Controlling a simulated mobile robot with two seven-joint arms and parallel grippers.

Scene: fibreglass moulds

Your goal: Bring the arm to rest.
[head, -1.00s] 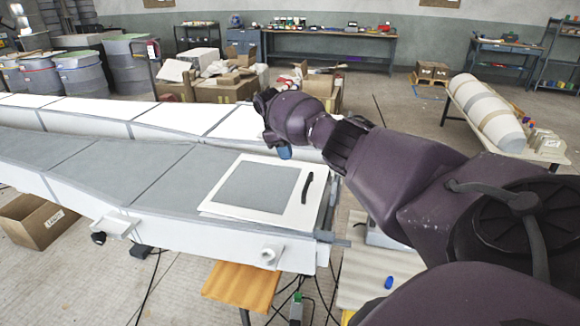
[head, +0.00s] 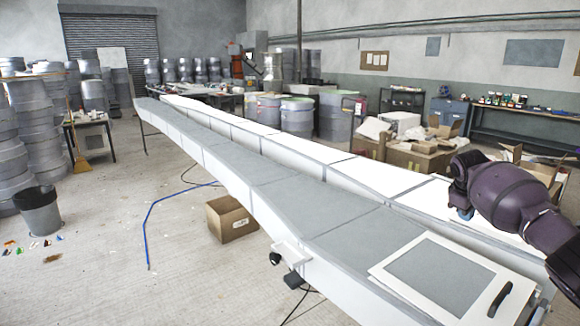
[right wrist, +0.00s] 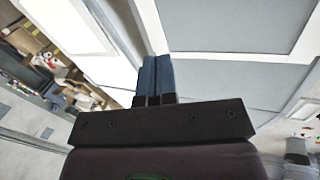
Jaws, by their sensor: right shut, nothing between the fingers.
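My right arm comes in at the right edge of the head view, a dark purple arm with a black wrist. My right gripper (head: 466,213) hangs at its end with blue fingertips, above the far side of the long mould (head: 285,196) and clear of the white-framed panel. In the right wrist view the two blue fingers (right wrist: 158,78) lie side by side, shut, with nothing between them. My left gripper is in neither view.
A white-framed grey panel (head: 383,270) with a black strip (head: 499,299) lies on the mould's near end. A second long white mould (head: 372,178) runs behind. A cardboard box (head: 230,220) and a blue hose (head: 150,225) lie on the floor at left.

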